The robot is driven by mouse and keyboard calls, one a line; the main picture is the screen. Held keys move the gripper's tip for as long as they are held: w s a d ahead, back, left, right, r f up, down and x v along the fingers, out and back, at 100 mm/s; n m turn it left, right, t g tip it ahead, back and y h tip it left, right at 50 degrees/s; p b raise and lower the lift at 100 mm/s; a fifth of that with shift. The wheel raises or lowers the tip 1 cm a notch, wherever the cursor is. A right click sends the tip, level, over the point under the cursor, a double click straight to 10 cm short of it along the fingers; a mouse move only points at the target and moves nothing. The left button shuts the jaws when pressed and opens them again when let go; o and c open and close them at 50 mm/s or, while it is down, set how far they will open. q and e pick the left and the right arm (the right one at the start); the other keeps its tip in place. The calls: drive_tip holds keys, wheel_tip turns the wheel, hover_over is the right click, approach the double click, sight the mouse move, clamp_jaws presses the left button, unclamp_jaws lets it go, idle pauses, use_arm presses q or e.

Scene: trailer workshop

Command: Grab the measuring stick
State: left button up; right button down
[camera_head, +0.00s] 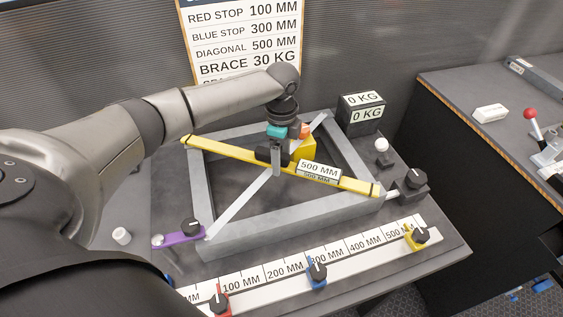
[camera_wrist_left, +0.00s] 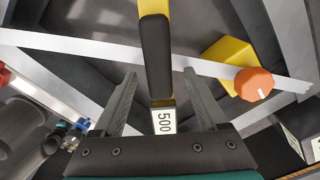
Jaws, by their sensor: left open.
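The measuring stick (camera_head: 225,151) is a yellow bar with a "500 MM" label and dark bands near its ends. It lies diagonally across a grey rectangular frame (camera_head: 325,218), crossing a pale diagonal bar (camera_head: 238,205). My left gripper (camera_head: 276,170) is over the stick's middle, pointing down, open. In the left wrist view the gripper's fingers (camera_wrist_left: 159,76) are on either side of the stick's line; its black grip section (camera_wrist_left: 155,55) and "500" label show between them. Contact cannot be told. My right gripper is not in view.
A yellow block with an orange knob (camera_head: 303,146) stands right beside the gripper. A black box reading "0 KG" (camera_head: 362,113) is behind right. A ruler rail (camera_head: 345,260) with red, blue and yellow stops runs along the front. A second bench (camera_head: 455,85) is at right.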

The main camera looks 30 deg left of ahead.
use_arm(q)
clamp_jaws()
idle(0.4)
idle(0.9)
